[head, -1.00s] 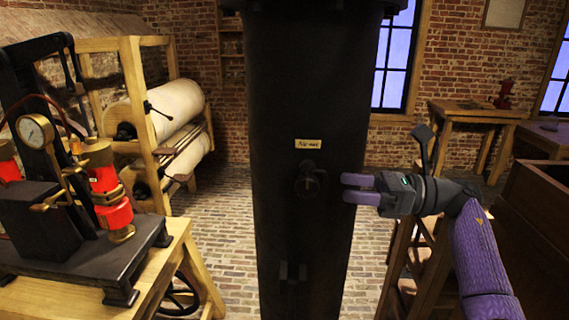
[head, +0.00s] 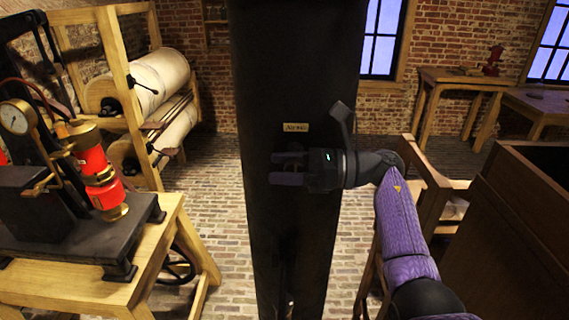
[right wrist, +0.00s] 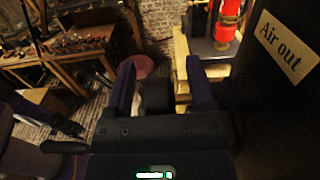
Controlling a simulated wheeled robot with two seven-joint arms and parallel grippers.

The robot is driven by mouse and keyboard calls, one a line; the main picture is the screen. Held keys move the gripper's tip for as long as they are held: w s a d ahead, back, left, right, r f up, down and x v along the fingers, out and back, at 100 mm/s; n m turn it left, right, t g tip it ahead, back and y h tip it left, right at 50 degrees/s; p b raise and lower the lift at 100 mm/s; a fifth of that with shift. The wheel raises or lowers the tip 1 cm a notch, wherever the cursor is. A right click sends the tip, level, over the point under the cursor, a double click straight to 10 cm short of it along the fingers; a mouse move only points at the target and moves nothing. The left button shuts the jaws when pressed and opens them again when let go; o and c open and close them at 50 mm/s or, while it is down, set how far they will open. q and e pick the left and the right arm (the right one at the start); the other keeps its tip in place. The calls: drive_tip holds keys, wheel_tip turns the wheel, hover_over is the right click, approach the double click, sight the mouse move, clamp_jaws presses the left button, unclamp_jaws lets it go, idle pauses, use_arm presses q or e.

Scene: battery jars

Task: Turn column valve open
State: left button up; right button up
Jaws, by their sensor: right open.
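The dark column (head: 292,80) stands upright in the middle of the head view. A small label (head: 296,127) is on it, and in the right wrist view the label (right wrist: 287,47) reads "Air out". My right gripper (head: 274,168) is in front of the column just below the label, with its purple fingers apart. In the right wrist view a dark knob-like part, probably of the valve (right wrist: 155,94), shows between the spread fingers. In the head view the gripper hides the valve. I cannot tell if the fingers touch it. My left gripper is not in view.
A wooden table (head: 160,270) with a brass and red pump apparatus (head: 97,170) stands at the left. A rack with white rolls (head: 160,75) is behind it. A dark wooden box (head: 535,215) is at the right. Brick floor is clear behind the column.

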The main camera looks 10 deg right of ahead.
clamp_jaws()
